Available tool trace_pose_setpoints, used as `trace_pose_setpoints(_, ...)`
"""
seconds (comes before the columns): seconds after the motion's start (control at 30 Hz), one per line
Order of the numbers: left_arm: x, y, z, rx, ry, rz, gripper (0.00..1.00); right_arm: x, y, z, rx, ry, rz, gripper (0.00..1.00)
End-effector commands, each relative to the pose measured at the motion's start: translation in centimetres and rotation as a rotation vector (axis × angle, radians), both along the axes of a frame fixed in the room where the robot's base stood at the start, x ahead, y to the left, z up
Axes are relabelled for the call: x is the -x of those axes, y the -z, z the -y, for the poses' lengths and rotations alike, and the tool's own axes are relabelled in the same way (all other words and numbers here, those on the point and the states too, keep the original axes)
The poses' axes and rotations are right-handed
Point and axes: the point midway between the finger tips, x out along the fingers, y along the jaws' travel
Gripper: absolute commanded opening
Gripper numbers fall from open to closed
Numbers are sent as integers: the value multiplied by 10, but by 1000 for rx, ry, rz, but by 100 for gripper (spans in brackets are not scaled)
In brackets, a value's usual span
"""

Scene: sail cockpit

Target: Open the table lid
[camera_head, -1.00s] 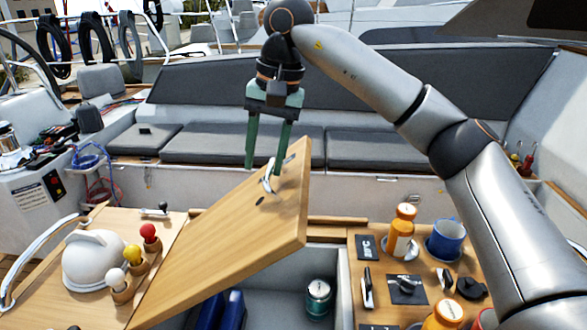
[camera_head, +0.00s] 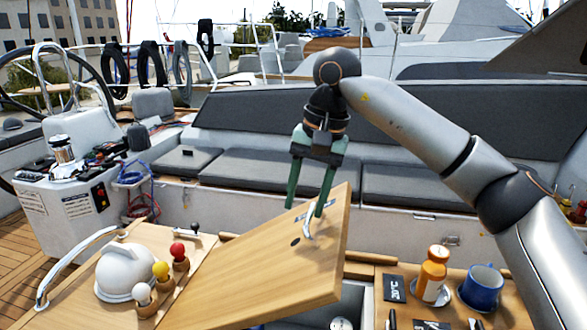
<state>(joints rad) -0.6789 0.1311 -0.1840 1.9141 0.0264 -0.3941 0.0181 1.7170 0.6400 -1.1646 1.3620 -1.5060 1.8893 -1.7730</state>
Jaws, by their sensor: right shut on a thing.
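The wooden table lid (camera_head: 275,275) is raised and tilted, its right end higher than its left side. A curved metal handle (camera_head: 309,226) stands on its upper face near the top edge. My right gripper (camera_head: 304,212) comes down from above with its two green fingers at the handle and is shut on it. Under the lid, part of the compartment (camera_head: 350,300) shows at its right edge; most of it is hidden by the lid. My left gripper is not in view.
Left of the lid, the table holds a white dome (camera_head: 124,270) and several coloured knobs (camera_head: 161,270). On the right table part (camera_head: 455,318) stand an orange bottle (camera_head: 432,274) and a blue mug (camera_head: 482,288). Cushioned benches (camera_head: 270,170) lie behind.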

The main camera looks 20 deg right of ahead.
Motion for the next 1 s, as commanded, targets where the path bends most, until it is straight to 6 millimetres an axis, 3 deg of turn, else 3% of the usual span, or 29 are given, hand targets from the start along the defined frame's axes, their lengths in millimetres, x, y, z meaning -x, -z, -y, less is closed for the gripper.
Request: trace_pose_setpoints(1.0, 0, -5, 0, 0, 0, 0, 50, -17, -68, -26, -3, -2, 6, 44)
